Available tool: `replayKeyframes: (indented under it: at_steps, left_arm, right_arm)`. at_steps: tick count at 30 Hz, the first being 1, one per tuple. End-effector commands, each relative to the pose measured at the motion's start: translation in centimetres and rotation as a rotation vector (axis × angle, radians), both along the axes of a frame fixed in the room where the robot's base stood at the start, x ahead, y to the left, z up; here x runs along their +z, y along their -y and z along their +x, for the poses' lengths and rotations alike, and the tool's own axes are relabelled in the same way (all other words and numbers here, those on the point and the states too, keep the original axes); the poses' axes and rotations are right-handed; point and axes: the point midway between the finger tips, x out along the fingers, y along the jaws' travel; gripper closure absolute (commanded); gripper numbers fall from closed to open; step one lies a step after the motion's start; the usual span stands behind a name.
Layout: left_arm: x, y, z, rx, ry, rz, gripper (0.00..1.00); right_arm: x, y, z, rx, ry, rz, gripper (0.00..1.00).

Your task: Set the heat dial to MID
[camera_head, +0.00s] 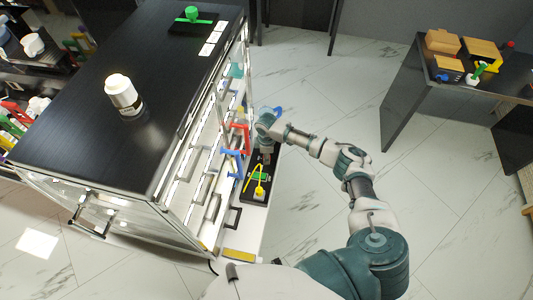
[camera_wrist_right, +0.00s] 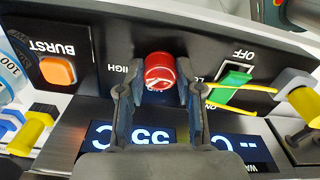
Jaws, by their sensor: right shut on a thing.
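The heat dial is a red round knob (camera_wrist_right: 160,72) on a black control panel (camera_wrist_right: 105,45) in the right wrist view. My right gripper (camera_wrist_right: 160,88) has one finger on each side of the dial and is shut on it. HIGH is printed left of the dial, and part of another label shows right of it. I see no MID label, and I cannot tell which setting the dial points to. In the head view my right gripper (camera_head: 266,156) is small, at the counter's right side. My left gripper is not in view.
An orange BURST button (camera_wrist_right: 58,71) is left of the dial. A green OFF/ON switch (camera_wrist_right: 232,88) with a yellow loop is to the right. A display (camera_wrist_right: 130,134) reads 55. In the head view, a black-topped counter (camera_head: 70,130) fills the left; open floor (camera_head: 320,85) lies right.

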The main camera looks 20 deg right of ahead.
Motion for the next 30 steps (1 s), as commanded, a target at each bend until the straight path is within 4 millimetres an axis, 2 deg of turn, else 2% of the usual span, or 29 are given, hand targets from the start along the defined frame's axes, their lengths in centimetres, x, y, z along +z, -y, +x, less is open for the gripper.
replayKeyframes:
  at_steps: [6,18,30]
  left_arm:
    - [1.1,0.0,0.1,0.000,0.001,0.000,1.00]
    - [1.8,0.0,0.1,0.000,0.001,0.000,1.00]
    - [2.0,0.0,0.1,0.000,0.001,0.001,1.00]
  right_arm:
    - [0.1,0.1,0.0,0.201,0.001,-0.001,1.00]
    - [0.1,0.2,0.1,0.544,0.003,-0.001,1.00]
    - [0.1,0.1,0.2,0.729,0.004,-0.001,1.00]
